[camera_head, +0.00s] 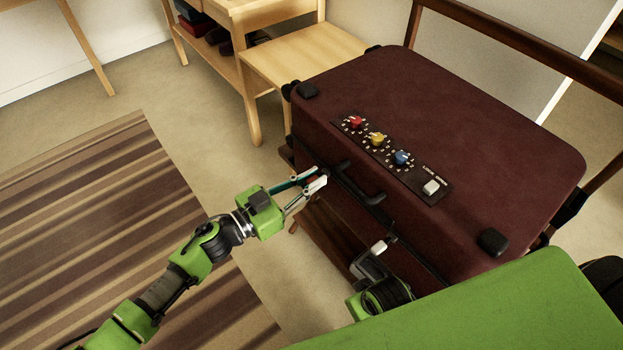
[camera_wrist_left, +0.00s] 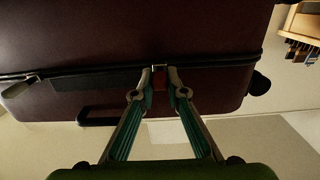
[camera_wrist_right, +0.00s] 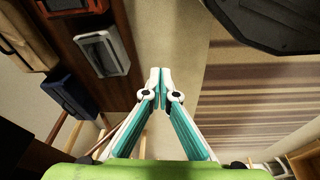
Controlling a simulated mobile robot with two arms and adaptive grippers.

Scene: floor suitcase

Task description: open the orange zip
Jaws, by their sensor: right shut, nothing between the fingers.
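The maroon suitcase (camera_head: 455,130) lies flat, with a dark zip seam along its near side. In the left wrist view a small orange-red zip pull (camera_wrist_left: 160,79) hangs at the seam, between the fingertips of my left gripper (camera_wrist_left: 161,76). In the head view my left gripper (camera_head: 318,182) is at the suitcase's near side, left of the handle, and mostly covers the pull. My right gripper (camera_head: 380,246) is low by the near side, farther right. Its fingertips (camera_wrist_right: 159,76) meet with nothing between them.
A black handle (camera_head: 360,185) sticks out from the near side. The top carries a panel with red (camera_head: 355,121), yellow (camera_head: 377,138) and blue (camera_head: 401,157) knobs and a white switch (camera_head: 431,187). A wooden bench (camera_head: 300,55) stands behind; a striped rug (camera_head: 100,220) lies left.

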